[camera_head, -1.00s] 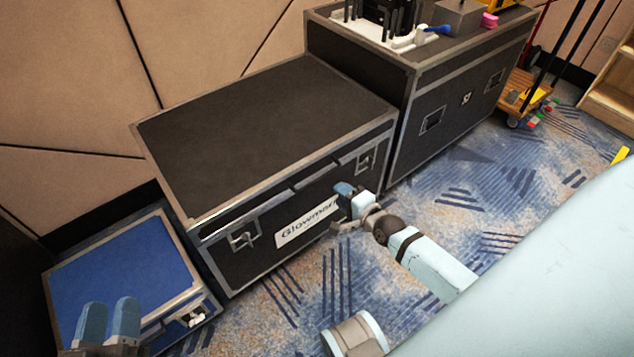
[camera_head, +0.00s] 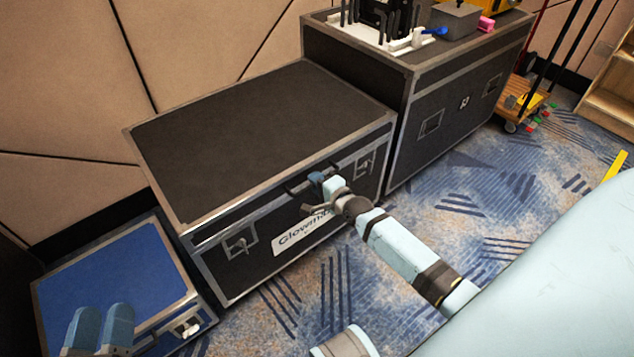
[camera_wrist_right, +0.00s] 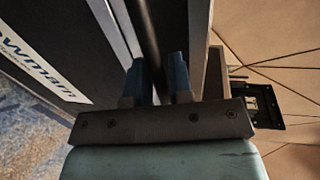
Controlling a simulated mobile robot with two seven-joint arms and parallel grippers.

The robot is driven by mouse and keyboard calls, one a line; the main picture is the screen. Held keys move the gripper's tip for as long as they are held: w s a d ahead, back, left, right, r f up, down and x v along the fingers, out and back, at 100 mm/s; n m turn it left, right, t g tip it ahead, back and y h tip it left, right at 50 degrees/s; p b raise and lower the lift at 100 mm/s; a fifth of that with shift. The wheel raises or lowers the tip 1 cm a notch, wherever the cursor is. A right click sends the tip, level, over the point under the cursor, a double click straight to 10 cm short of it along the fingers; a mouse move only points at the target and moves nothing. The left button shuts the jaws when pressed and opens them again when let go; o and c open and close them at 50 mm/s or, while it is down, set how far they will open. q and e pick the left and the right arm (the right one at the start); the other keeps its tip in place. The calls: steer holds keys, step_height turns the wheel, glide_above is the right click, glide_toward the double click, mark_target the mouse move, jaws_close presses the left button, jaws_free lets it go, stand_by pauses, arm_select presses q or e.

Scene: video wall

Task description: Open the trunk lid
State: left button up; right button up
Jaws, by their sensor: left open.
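The trunk (camera_head: 250,150) is a black flight case with metal edges. Its lid (camera_head: 265,130) lies flat and closed. A dark handle bar (camera_head: 292,190) sits at the lid's front edge. My right gripper (camera_head: 317,182) is at that bar. In the right wrist view its two blue fingers (camera_wrist_right: 159,78) stand apart, with a dark bar (camera_wrist_right: 148,30) running between them. Whether they grip it I cannot tell. My left gripper (camera_head: 101,326) is open at the lower left, over a blue-topped case, away from the trunk.
The blue-topped case (camera_head: 110,275) stands left of the trunk. A taller black case (camera_head: 450,95) stands to its right with equipment on top. A wooden cart (camera_head: 525,97) is beyond it. Patterned carpet (camera_head: 480,210) lies open in front. The wall is close behind the trunk.

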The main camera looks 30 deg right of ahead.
jaws_close()
